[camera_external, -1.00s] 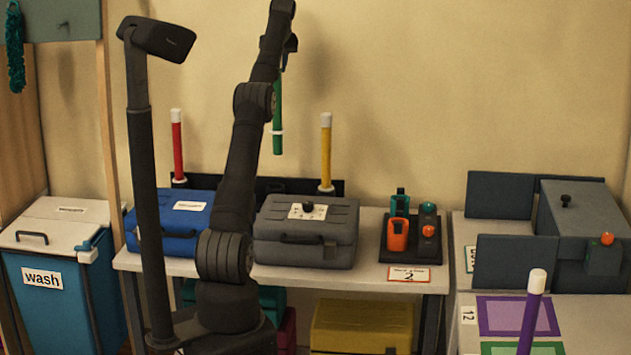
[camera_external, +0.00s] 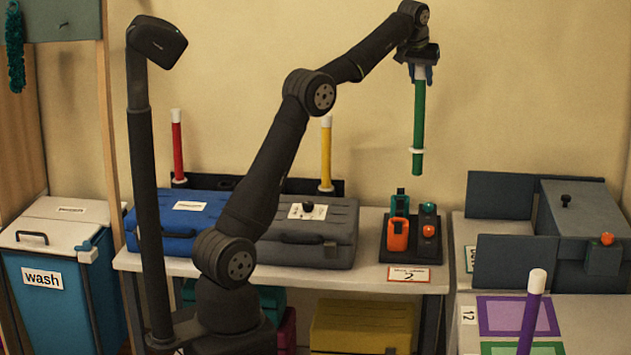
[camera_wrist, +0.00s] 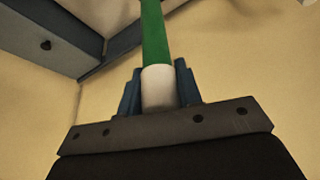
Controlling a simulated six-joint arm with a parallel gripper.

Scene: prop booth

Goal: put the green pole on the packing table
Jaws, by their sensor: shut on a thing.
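My gripper (camera_external: 421,76) is high above the right part of the middle bench and shut on the green pole (camera_external: 418,125). The pole hangs upright, with a white band near its lower end, clear of everything below. In the wrist view, the pole's white end (camera_wrist: 158,86) sits between my blue fingers and its green shaft (camera_wrist: 155,35) runs away from me. A table (camera_external: 585,318) with purple and green squares stands at the lower right, cut off by the frame. I cannot tell for certain that it is the packing table.
A purple pole (camera_external: 531,310) stands upright at the lower right. A dark grey machine (camera_external: 580,215) with raised panels stands behind it. Below my gripper is a black tray (camera_external: 420,255) with orange and green items. Red (camera_external: 177,145) and yellow (camera_external: 326,150) poles stand in a rack.

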